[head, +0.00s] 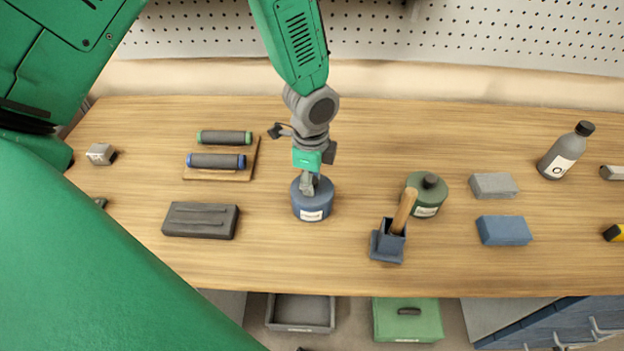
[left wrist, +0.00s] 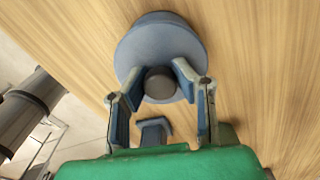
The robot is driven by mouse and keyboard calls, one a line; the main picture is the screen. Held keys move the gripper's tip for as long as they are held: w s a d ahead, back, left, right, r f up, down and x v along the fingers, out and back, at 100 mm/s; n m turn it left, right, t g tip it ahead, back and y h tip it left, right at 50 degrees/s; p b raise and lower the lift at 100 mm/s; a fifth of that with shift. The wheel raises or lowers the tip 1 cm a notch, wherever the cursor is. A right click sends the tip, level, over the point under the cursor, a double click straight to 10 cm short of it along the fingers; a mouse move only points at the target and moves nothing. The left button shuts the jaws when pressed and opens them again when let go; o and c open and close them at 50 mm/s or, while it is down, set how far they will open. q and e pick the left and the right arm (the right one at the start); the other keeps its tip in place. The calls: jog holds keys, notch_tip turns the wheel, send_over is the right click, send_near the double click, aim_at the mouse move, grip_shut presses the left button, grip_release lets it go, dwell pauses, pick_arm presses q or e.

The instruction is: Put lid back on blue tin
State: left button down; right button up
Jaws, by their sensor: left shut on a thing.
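The blue tin (head: 311,203) stands upright on the wooden table, its white label facing the front. Its round blue lid (left wrist: 158,50) has a dark knob (left wrist: 160,83). My left gripper (head: 309,184) points down over the tin. In the left wrist view, its fingers (left wrist: 160,78) are on both sides of the knob, shut on it. The lid appears to be at the tin's top, level with it; the gripper hides part of it, so I cannot tell whether it is fully seated. My right gripper is not in view.
A green tin (head: 428,195) and a dark blue holder (head: 386,243) with a wooden handle stand to the right. A dark grey case (head: 200,220) and a board with two rollers (head: 217,161) lie to the left. The table is clear just around the blue tin.

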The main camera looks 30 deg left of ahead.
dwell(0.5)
pick_arm(q)
jog(key=shift+f+p, duration=0.15)
jog(key=shift+p, duration=0.2)
dwell(0.6)
dwell(0.6)
jog(key=c, duration=0.7)
grip_release()
jog(key=shift+c, duration=0.2)
